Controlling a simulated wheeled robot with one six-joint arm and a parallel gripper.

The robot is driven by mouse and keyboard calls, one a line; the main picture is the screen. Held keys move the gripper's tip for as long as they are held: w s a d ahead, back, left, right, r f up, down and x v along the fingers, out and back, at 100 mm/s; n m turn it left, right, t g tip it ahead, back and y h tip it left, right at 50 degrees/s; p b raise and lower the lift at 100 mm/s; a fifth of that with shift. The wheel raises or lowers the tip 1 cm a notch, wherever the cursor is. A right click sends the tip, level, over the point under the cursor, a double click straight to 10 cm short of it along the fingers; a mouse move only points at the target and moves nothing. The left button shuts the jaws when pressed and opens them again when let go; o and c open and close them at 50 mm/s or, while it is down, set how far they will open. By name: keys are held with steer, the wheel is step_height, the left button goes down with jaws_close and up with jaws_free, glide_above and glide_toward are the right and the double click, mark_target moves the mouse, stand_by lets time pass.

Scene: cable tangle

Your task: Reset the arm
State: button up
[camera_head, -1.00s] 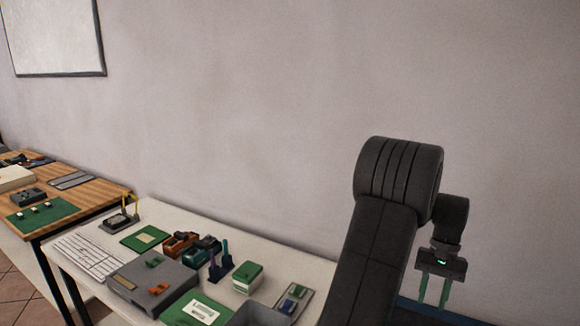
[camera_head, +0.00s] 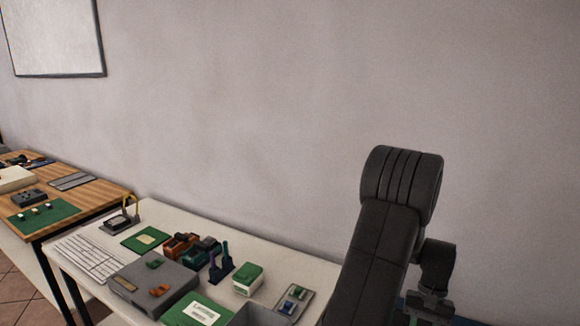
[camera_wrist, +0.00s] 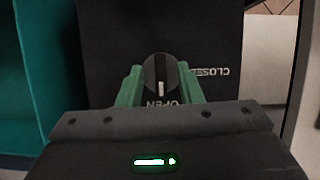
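A white table (camera_head: 300,262) left of my arm holds a grey box (camera_head: 150,284), a green-topped box (camera_head: 248,279), green boards and small parts. A wooden table (camera_head: 92,186) stands farther left. A teal surface (camera_wrist: 40,60) lies left in the wrist view.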

steer(key=n+h, duration=0.1)
steer(key=n, duration=0.3)
steer(key=shift+w+a+r+n+h, duration=0.1)
steer(key=shift+w+a+n+h, duration=0.1)
steer(key=shift+n+h, duration=0.2)
steer(key=n+h, duration=0.1)
steer(key=n, duration=0.2)
steer(key=shift+a, duration=0.1)
steer(key=shift+r, duration=0.1)
